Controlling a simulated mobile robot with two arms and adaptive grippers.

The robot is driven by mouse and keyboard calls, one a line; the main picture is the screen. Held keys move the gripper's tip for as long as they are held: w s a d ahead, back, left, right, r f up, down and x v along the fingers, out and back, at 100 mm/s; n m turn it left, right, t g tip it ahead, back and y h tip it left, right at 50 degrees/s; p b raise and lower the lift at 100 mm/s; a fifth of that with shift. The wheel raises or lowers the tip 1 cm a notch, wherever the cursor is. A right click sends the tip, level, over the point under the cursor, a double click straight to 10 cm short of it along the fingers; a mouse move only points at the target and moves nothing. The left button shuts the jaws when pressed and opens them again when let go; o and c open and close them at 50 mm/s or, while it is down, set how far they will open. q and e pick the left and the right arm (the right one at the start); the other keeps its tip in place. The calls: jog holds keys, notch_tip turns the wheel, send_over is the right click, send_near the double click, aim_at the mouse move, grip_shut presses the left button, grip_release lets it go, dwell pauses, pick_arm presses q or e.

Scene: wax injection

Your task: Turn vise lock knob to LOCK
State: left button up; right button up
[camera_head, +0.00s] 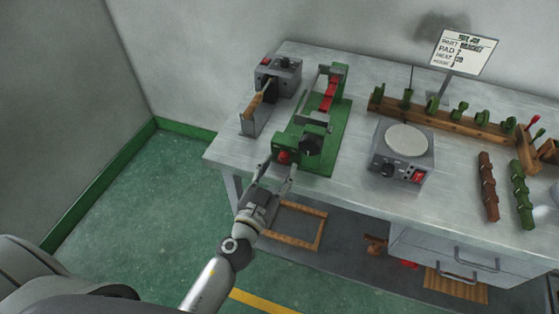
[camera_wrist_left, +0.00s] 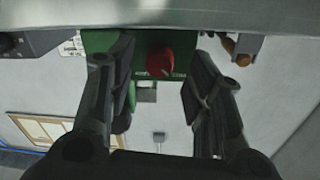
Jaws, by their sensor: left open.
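The green vise (camera_head: 327,120) stands on the workbench near its front edge, with red jaw pieces in its middle. The red lock knob (camera_head: 284,156) is on the vise's front face. It also shows in the left wrist view (camera_wrist_left: 160,62), on a green plate with small white lettering that is too small to read surely. My left gripper (camera_head: 277,174) is open and empty in front of the knob. In the left wrist view its fingers stand on either side of the knob, apart from it. The knob's exact setting is unclear.
A black knob (camera_head: 311,145) sits on the vise, right of the red knob. A grey box device (camera_head: 278,76) stands behind left. A hot plate (camera_head: 405,145) is to the right, beside a wooden rack (camera_head: 445,122) of green parts. The bench's front edge is close to my gripper.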

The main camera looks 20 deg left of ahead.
pick_arm(q)
jog(key=shift+w, duration=0.75)
jog(key=c, duration=1)
jog(key=shift+c, duration=0.2)
